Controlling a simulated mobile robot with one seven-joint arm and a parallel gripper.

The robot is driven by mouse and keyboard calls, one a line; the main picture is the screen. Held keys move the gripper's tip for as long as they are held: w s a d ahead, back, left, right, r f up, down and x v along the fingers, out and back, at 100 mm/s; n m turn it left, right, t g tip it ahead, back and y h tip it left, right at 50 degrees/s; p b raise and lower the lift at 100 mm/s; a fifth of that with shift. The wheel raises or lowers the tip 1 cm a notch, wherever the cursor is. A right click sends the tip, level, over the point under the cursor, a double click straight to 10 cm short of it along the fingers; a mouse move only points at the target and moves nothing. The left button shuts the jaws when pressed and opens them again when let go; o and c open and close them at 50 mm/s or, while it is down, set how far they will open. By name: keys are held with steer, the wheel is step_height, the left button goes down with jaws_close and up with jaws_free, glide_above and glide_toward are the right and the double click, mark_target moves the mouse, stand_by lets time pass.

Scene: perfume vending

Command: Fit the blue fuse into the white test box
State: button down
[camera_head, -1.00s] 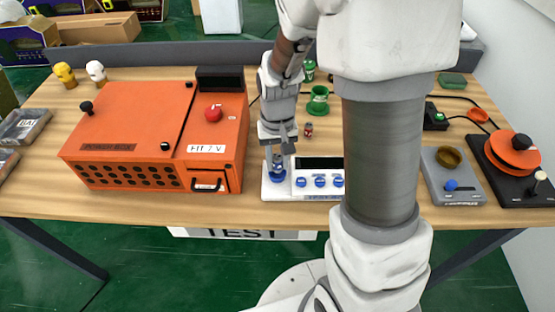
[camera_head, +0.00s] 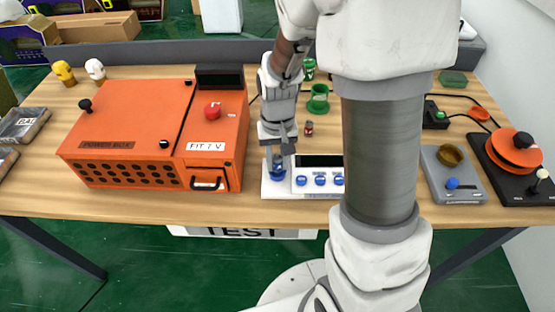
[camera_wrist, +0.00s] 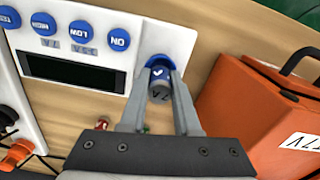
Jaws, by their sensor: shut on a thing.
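The white test box (camera_head: 302,188) sits at the table's front edge, right of the orange power box. It has a dark display, several blue knobs and a blue round socket at its left end. My gripper (camera_head: 277,166) points down over that socket. In the wrist view, my gripper (camera_wrist: 160,82) is shut on the blue fuse (camera_wrist: 160,84), whose dark end faces the camera. The fuse lines up with the blue socket (camera_wrist: 159,62) on the test box (camera_wrist: 178,36). The fuse's far end is hidden, so I cannot tell how deep it sits.
The orange power box (camera_head: 150,135) stands close on the left, with a handled drawer (camera_head: 208,180) facing front. A green cup-like part (camera_head: 318,101) and a small red fuse (camera_head: 309,129) stand behind the test box. A grey device (camera_head: 452,175) is at right.

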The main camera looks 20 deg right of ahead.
mark_target(278, 157)
steer(key=shift+f, duration=0.35)
steer(key=shift+r, duration=0.2)
steer(key=shift+r+p, duration=1.45)
steer(key=shift+r, duration=0.45)
steer(key=shift+n, duration=0.9)
steer(key=w+f, duration=0.4)
steer(key=w, duration=0.1)
steer(key=shift+w, duration=0.1)
